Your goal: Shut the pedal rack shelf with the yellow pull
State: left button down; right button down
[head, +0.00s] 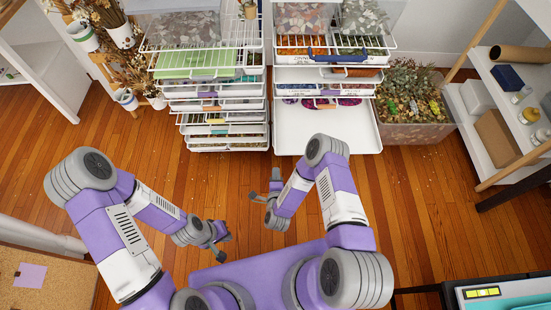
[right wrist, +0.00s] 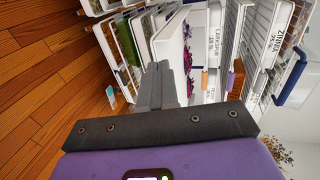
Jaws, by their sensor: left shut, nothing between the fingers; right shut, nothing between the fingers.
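In the head view a wide, flat white shelf (head: 352,137) is pulled out low on the right rack, further than the shelves above it. Its front edge is partly hidden behind my right arm, and I see no yellow pull on it. A small yellowish pull (head: 215,121) shows on a low shelf of the left rack. My right gripper (head: 264,190) is shut and empty, in front and left of the pulled-out shelf. In the right wrist view its shut fingers (right wrist: 165,88) point toward the rack shelves. My left gripper (head: 222,236) is shut and empty over the floor, clear of both racks.
The left rack (head: 258,72) has several stacked shelves with coloured pulls. A blue pull (head: 345,57) is on an upper right-rack shelf. A planter bin (head: 415,132) stands close right of the pulled-out shelf. Wooden floor (head: 440,195) is open in front.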

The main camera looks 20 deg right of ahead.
jog(key=r+b+x, duration=0.1)
jog(key=b+x, duration=0.1)
jog(key=x, duration=0.6)
jog(key=shift+w+b, duration=0.4)
jog(key=shift+w, duration=0.05)
